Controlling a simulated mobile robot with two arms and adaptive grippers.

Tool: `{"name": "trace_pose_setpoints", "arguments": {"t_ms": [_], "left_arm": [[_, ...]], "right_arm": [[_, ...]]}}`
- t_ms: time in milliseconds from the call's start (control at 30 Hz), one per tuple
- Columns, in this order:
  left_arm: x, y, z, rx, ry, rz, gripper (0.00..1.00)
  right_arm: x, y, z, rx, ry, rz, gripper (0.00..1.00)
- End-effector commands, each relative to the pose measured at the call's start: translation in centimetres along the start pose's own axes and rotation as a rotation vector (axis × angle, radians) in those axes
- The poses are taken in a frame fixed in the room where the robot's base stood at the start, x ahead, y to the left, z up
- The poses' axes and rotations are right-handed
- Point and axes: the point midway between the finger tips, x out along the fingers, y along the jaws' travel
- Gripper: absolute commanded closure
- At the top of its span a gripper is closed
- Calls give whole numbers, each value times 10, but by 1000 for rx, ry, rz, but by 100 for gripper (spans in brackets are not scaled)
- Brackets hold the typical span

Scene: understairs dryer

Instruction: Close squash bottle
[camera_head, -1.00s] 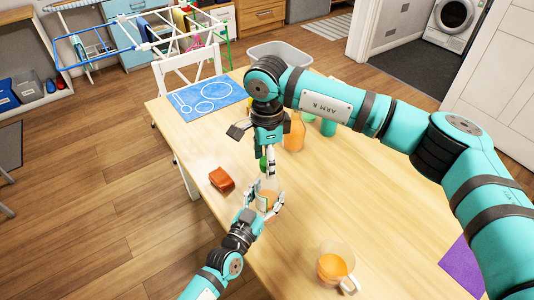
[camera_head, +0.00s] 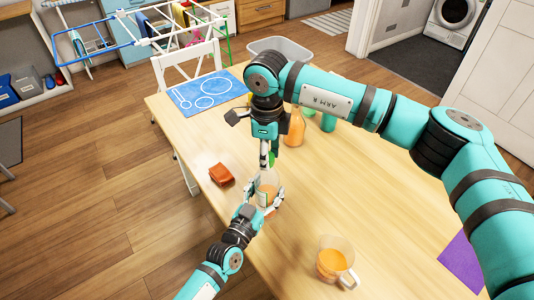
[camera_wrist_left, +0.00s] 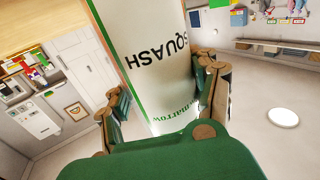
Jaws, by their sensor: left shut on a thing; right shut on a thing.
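The squash bottle (camera_head: 266,186) is clear with a white label and orange drink low inside, near the table's front left edge. My left gripper (camera_head: 268,201) is shut around its body. In the left wrist view, the white label with "SQUASH" in dark letters (camera_wrist_left: 157,55) fills the space between the fingers. My right gripper (camera_head: 267,156) points down just above the bottle, shut on a small green cap (camera_head: 272,159). The fingers partly hide the cap. I cannot tell whether the cap touches the bottle's neck.
An orange-red block (camera_head: 221,175) lies left of the bottle. A jug of orange drink (camera_head: 334,262) stands at the front right. A blue mat (camera_head: 209,93) and grey tub (camera_head: 281,47) are farther back.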

Motion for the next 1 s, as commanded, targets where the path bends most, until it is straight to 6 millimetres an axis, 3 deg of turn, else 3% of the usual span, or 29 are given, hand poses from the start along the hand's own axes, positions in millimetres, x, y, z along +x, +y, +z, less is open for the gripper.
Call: {"name": "trace_pose_setpoints", "arguments": {"t_ms": [133,167,333,667,767,1000], "left_arm": [[0,0,0,0,0,0,100],[0,0,0,0,0,0,100],[0,0,0,0,0,0,100],[0,0,0,0,0,0,100],[0,0,0,0,0,0,100],[0,0,0,0,0,0,100]], "right_arm": [[0,0,0,-12,0,0,100],[0,0,0,-12,0,0,64],[0,0,0,-13,0,0,42],[-3,0,0,-15,0,-1,41],[-14,-1,0,-14,-1,-2,41],[-64,-1,0,-14,-2,-4,41]]}}
